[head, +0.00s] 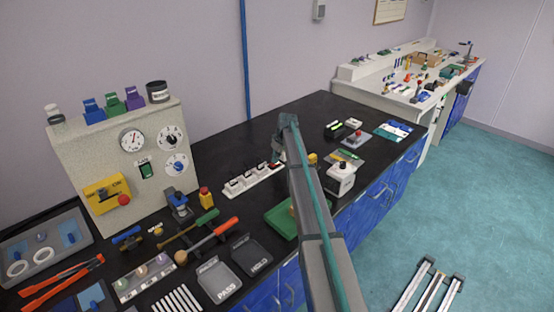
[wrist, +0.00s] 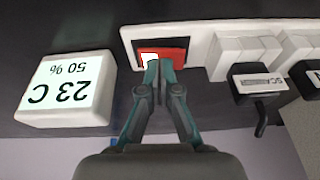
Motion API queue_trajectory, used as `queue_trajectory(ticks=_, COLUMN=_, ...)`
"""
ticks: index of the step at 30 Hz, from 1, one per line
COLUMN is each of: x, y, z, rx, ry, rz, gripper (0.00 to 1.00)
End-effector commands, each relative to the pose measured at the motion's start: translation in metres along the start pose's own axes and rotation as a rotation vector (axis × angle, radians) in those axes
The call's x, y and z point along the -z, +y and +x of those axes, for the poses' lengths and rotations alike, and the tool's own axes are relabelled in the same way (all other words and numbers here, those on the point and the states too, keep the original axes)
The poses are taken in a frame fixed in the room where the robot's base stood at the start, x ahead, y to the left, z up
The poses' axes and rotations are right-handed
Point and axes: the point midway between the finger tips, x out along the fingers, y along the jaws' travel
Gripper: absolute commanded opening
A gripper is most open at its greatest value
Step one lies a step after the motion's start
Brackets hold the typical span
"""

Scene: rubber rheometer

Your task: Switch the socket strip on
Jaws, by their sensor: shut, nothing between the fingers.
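The white socket strip (wrist: 208,42) lies across the top of the wrist view, with its red rocker switch (wrist: 174,54) at its left end. My gripper (wrist: 159,66) is shut and empty, its fingertips over the red switch; I cannot tell whether they touch it. The fingertips hide the lower middle of the switch, and a white patch shows on its left part. In the head view the strip (head: 246,183) lies on the black bench, its right end partly behind my arm.
A white block reading "23 C 50 %" (wrist: 66,88) stands left of the switch. A black plug labelled "SCANNER" (wrist: 258,82) sits in the strip to the right. In the head view a beige instrument (head: 100,150) and grey PASS (head: 219,281) and HOLD trays stand nearby.

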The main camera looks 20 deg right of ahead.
Motion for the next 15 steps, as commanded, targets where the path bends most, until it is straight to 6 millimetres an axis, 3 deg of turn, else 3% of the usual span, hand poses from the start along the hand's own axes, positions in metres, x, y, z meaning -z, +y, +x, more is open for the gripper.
queue_trajectory(ticks=10, x=0.001, y=0.000, z=-0.003, rx=0.000, ry=0.000, rz=0.000, gripper=0.00)
queue_trajectory(ticks=15, x=0.007, y=0.001, z=-0.020, rx=-0.001, ry=0.001, rz=-0.001, gripper=0.00)
